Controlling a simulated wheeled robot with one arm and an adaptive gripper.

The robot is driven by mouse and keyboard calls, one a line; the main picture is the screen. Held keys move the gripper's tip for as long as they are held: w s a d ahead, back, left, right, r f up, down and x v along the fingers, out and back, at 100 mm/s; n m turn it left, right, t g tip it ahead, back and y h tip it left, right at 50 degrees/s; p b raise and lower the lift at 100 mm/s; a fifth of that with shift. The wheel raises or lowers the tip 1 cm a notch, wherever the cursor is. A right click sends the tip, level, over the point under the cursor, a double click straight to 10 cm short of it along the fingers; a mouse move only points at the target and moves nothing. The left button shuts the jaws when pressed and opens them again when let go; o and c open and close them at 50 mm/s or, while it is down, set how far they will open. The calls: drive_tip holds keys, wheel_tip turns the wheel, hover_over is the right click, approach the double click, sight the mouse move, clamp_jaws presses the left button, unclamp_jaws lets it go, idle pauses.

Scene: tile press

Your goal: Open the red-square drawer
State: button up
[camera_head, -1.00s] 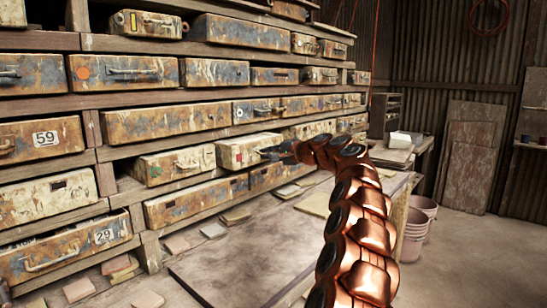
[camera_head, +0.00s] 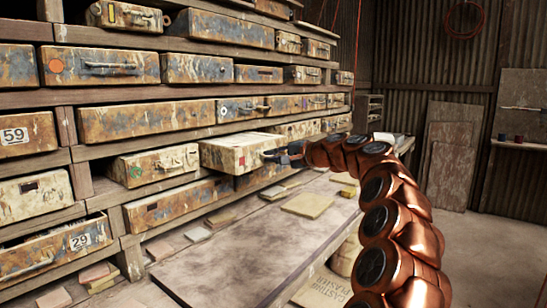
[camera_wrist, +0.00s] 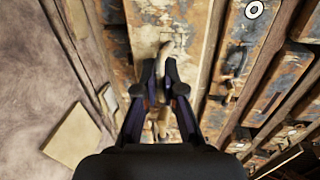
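The red-square drawer (camera_head: 236,157) is a worn cream box with a small red mark on its front. It stands out from the shelf row in the head view, with its top showing. My gripper (camera_head: 280,153) is at its front handle. In the wrist view the two fingers (camera_wrist: 164,70) are closed together around the pale handle (camera_wrist: 165,50), in front of the worn drawer front (camera_wrist: 195,45). The red square is not visible in the wrist view.
A low table (camera_head: 235,265) with loose tiles (camera_head: 307,205) lies in front. Open floor (camera_head: 470,240) is at the right.

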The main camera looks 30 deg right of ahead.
drive_tip(key=shift+o, duration=0.7)
drive_tip(key=shift+d, duration=0.2)
drive_tip(key=shift+o, duration=0.2)
drive_tip(key=shift+a, duration=0.1)
drive_tip(key=v, duration=1.2)
drive_tip(key=shift+a, duration=0.1)
